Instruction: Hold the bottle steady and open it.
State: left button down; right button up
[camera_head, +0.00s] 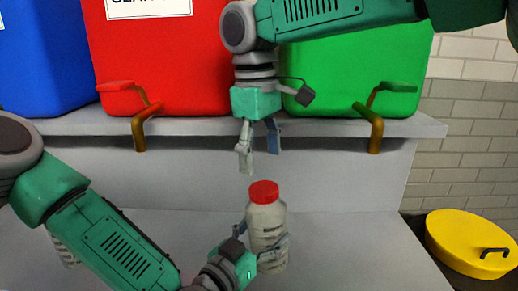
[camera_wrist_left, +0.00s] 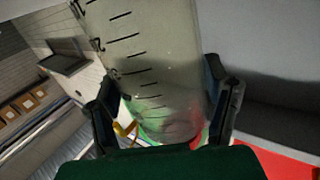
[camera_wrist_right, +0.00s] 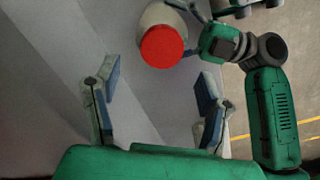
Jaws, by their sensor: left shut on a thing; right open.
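The bottle (camera_head: 267,228) is translucent grey with dark markings and a red cap (camera_head: 264,191). It stands upright at the lower middle of the head view. My left gripper (camera_head: 264,250) is shut around its body from the lower left. In the left wrist view the bottle (camera_wrist_left: 155,60) fills the space between the fingers (camera_wrist_left: 165,100). My right gripper (camera_head: 258,160) points down, open and empty, above the cap and slightly left of it, apart from it. In the right wrist view the red cap (camera_wrist_right: 162,46) lies beyond the open fingers (camera_wrist_right: 158,105).
A grey ledge (camera_head: 200,126) behind the bottle bears a blue bin (camera_head: 45,60), a red bin (camera_head: 160,65) and a green bin (camera_head: 350,75). Brown-gold handles (camera_head: 139,125) stick out at its front edge. A yellow round lid (camera_head: 470,240) is at lower right. The grey surface around the bottle is clear.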

aim_at(262, 189)
jog(key=m, duration=0.3)
jog(key=r+m, duration=0.1)
jog(key=m, duration=0.2)
jog(key=shift+s+a, duration=0.1)
jog(key=shift+a, duration=0.1)
jog(key=shift+m, duration=0.4)
jog(key=shift+d+f, duration=0.2)
jog(key=shift+f, duration=1.8)
jog(key=shift+d+f, duration=0.2)
jog(key=shift+f, duration=1.75)
jog(key=shift+c, duration=0.4)
jog(key=c, duration=1.1)
jog(key=n, duration=0.4)
jog(key=shift+n, duration=0.4)
jog(key=shift+s+r, duration=0.15)
jog(key=shift+s, duration=0.05)
jog(key=shift+a+r, duration=0.1)
jog(key=shift+r, duration=0.1)
jog(key=shift+r, duration=0.9)
jog(key=shift+r, duration=0.1)
